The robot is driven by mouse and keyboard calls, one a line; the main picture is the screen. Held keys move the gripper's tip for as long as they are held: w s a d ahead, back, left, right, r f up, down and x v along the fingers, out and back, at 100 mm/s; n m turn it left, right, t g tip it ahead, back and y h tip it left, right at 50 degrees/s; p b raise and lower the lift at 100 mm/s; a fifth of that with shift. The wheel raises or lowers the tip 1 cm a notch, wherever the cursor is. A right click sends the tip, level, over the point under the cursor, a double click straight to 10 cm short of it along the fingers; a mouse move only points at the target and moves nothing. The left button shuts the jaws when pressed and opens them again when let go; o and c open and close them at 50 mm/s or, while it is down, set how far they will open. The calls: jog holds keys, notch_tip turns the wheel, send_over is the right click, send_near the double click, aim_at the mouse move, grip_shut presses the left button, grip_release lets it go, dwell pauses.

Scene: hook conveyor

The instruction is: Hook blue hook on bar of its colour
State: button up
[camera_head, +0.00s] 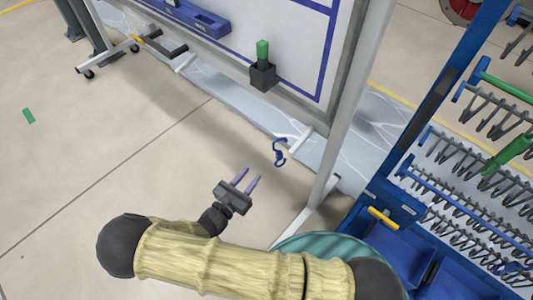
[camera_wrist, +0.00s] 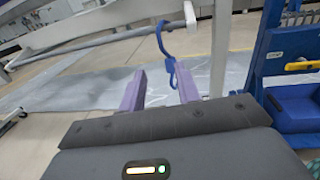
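The blue hook (camera_head: 279,152) is S-shaped and hangs near the end of a short white peg (camera_head: 300,140) on the whiteboard frame. My gripper (camera_head: 251,175) has two purple fingers, which are open and empty. It is to the left of and below the hook in the head view, with a gap between them. In the wrist view, the blue hook (camera_wrist: 167,50) appears between the open fingertips (camera_wrist: 162,72), lying beyond them. A blue bar (camera_head: 455,200) runs along the rack at right, among rows of grey hooks.
The blue rack (camera_head: 437,85) stands at right, with a green bar (camera_head: 505,84) higher up and a yellow handle (camera_head: 383,218) low down. The whiteboard's upright post (camera_head: 350,100) stands between hook and rack. A black holder (camera_head: 262,76) is on the board's ledge.

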aim_at(279, 154)
jog(key=b+x, duration=0.1)
jog(key=x, duration=1.4)
jog(key=shift+w+d, duration=0.2)
jog(key=shift+w, duration=0.1)
jog(key=c, duration=0.7)
grip_shut()
jog(key=shift+a, duration=0.1)
dwell(0.7)
